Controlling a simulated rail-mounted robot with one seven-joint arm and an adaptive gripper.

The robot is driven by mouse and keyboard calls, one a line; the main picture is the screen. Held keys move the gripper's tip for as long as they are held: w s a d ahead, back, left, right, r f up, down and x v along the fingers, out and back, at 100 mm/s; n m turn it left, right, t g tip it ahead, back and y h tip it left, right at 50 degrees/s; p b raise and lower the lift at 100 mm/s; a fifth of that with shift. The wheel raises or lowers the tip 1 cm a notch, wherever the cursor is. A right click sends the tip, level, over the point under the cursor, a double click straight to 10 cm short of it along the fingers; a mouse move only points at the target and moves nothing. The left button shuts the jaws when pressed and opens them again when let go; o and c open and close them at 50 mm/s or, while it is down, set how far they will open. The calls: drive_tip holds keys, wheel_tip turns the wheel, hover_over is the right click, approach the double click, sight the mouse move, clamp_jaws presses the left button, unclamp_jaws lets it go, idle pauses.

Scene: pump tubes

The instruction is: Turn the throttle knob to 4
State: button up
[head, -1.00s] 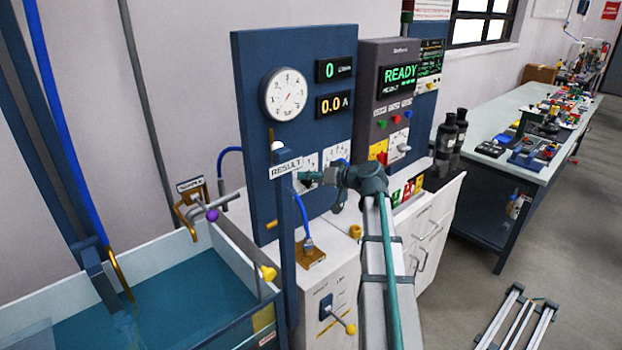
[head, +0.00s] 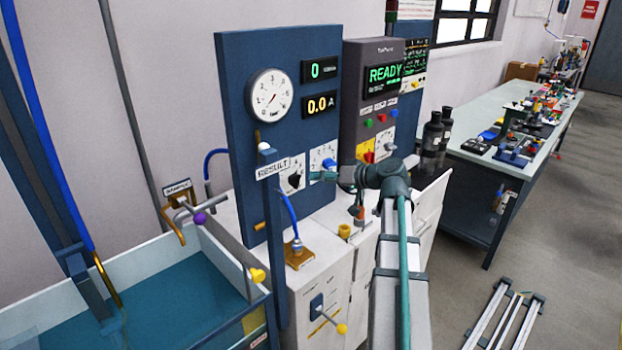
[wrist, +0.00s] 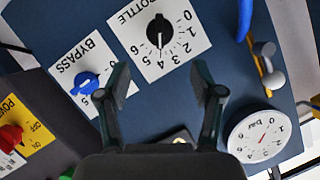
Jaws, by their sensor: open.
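The throttle knob (wrist: 159,28) is black, on a white dial plate numbered from 0 upwards. In the wrist view its white pointer line aims down the picture, at or close to the 4. The knob (head: 293,181) also shows in the head view, on the blue panel (head: 238,120). My gripper (wrist: 161,75) is open and empty. Its two fingers are spread below the throttle plate in the wrist view, apart from the knob. In the head view my gripper (head: 318,177) is just right of the throttle knob, in front of the panel.
The blue bypass knob (wrist: 85,83) sits close beside the left finger in the wrist view. A round pressure gauge (wrist: 260,136) and a red power knob (wrist: 10,137) are nearby. In the head view, a blue hose (head: 288,208) rises left of the gripper, near the RESULT sign (head: 272,167).

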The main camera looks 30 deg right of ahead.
drive_tip(key=shift+v, duration=1.05)
